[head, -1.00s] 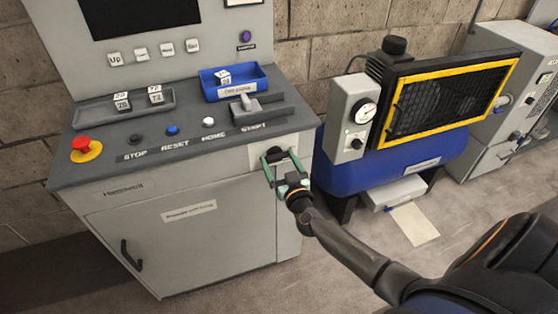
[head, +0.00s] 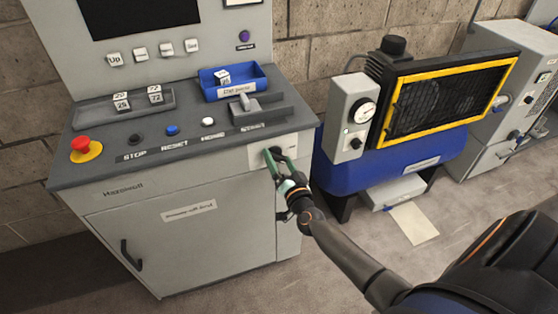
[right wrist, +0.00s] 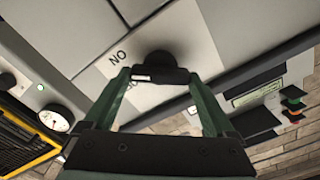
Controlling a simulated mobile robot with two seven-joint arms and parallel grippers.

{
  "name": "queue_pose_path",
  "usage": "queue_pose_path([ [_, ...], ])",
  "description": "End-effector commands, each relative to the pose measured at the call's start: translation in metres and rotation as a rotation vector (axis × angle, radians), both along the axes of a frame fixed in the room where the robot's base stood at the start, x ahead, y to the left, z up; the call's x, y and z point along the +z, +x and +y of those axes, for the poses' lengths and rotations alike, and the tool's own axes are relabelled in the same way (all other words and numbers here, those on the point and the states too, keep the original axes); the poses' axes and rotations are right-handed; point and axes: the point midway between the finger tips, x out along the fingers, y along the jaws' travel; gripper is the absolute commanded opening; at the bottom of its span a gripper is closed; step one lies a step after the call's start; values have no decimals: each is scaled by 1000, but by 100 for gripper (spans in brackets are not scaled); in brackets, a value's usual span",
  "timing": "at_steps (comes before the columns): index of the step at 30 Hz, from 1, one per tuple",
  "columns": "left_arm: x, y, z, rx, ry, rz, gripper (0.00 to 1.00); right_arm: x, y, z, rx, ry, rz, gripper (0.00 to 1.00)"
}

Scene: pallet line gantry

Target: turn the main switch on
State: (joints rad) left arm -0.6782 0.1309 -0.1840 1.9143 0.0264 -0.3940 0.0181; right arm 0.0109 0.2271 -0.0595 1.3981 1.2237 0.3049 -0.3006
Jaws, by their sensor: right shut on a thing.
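The main switch, a black rotary knob (right wrist: 160,64) with a bar-like handle, sits on a pale plate (head: 259,158) at the upper right of the grey cabinet's front. In the right wrist view the plate carries lettering that reads "NO" from this angle; another label is partly hidden behind a finger. My right gripper (head: 278,156) has green fingers and is shut on the knob's handle; in the right wrist view the fingers (right wrist: 157,76) touch both ends of the bar. A small white mark shows on the handle. My left gripper is not in view.
The console top above holds a red emergency button (head: 82,145), several push buttons, a grey lever block (head: 247,107) and a blue tray (head: 234,84). A blue compressor (head: 400,155) with a yellow-framed grille stands to the right.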

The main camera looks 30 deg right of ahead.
Motion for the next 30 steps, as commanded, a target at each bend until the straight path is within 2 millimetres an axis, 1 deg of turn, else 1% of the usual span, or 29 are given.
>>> queue_pose_path([
  [18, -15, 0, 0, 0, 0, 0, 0, -3, -1, -2, -2, 565, -137, 34],
  [24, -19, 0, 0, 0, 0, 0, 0, -4, -1, -2, -2, 711, -173, 34],
  [30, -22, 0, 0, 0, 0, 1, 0, -4, -1, -2, -2, 814, -197, 34],
])
